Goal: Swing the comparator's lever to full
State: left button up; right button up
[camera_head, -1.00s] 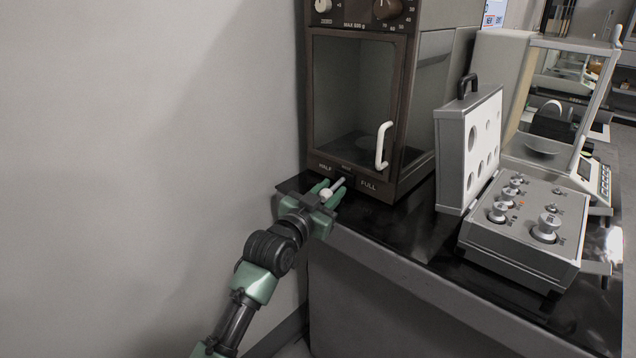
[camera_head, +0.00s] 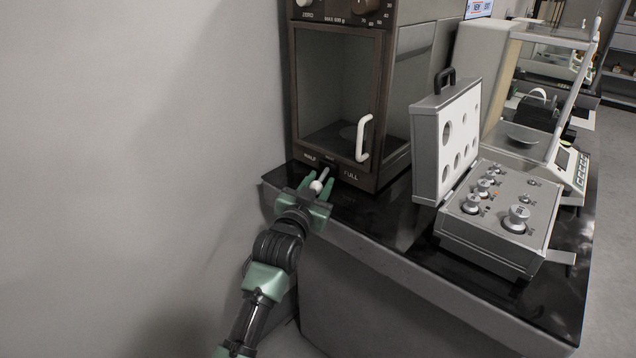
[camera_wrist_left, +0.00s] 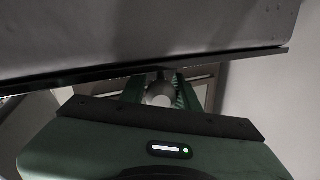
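The comparator (camera_head: 384,125) is a dark brown cabinet with a glass door. HALF is marked at the left of its lower front and FULL at the right. Its lever (camera_head: 323,173) sticks out between these marks and ends in a white ball knob (camera_head: 316,186). My left gripper (camera_head: 318,182) is at the lever, its green fingers apart on either side of the knob. In the left wrist view the knob (camera_wrist_left: 160,93) lies between the two fingers; whether they touch it is hard to tell. My right gripper is not in view.
An open grey weight case (camera_head: 490,240) with several metal weights stands right of the comparator on the black tabletop (camera_head: 395,225). A glass-shielded balance (camera_head: 535,150) stands behind it. A plain wall (camera_head: 130,150) is close on the left.

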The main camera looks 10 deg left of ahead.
pick_arm(q)
jog(key=shift+o, duration=0.9)
jog(key=shift+d, duration=0.15)
